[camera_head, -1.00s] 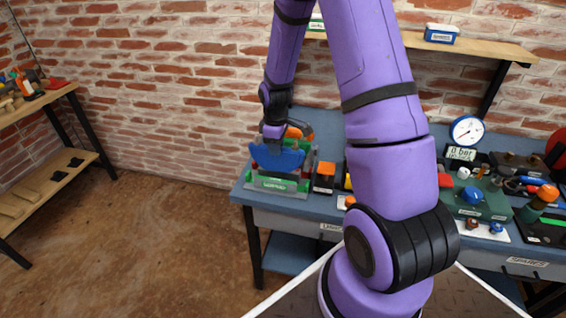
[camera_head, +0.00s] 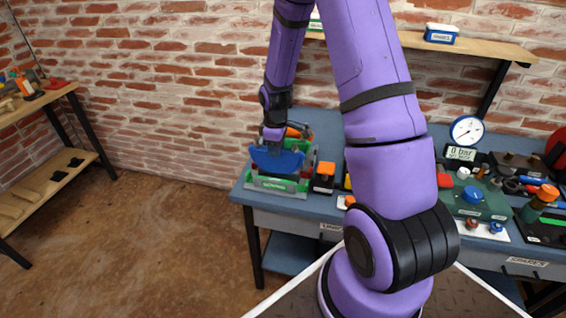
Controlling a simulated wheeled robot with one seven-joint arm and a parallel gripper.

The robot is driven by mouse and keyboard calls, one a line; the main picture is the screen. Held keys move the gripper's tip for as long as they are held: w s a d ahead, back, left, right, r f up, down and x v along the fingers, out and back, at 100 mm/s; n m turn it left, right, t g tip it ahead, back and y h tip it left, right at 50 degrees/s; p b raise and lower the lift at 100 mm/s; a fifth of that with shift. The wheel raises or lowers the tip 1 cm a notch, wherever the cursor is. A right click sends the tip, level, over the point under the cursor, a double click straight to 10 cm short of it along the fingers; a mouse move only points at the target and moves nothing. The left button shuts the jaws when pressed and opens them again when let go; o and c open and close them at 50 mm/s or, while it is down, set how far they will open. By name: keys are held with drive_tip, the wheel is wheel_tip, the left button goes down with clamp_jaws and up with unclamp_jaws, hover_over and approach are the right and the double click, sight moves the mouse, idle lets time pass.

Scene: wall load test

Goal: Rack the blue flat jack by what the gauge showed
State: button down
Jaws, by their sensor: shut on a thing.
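The blue flat jack (camera_head: 276,160) is a flat rounded blue plate at the left end of the bench. My gripper (camera_head: 275,136) is shut on its upper edge from above. The jack stands over a grey and green rack (camera_head: 275,184) with a white label on its front; I cannot tell whether the jack rests in a slot. The round white gauge (camera_head: 467,130) stands at the right of the bench. The display below it (camera_head: 462,153) reads 0 bar.
A black block with an orange top (camera_head: 325,176) stands just right of the rack. A green box with a blue knob (camera_head: 473,198) and several tools fill the bench's right side. A wooden shelf (camera_head: 490,46) hangs above. My arm hides the bench's middle.

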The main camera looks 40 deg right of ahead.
sight(276, 160)
drive_tip(key=shift+f, duration=2.5)
drive_tip(key=c, duration=0.5)
unclamp_jaws()
idle(0.4)
drive_tip(key=shift+r, duration=4)
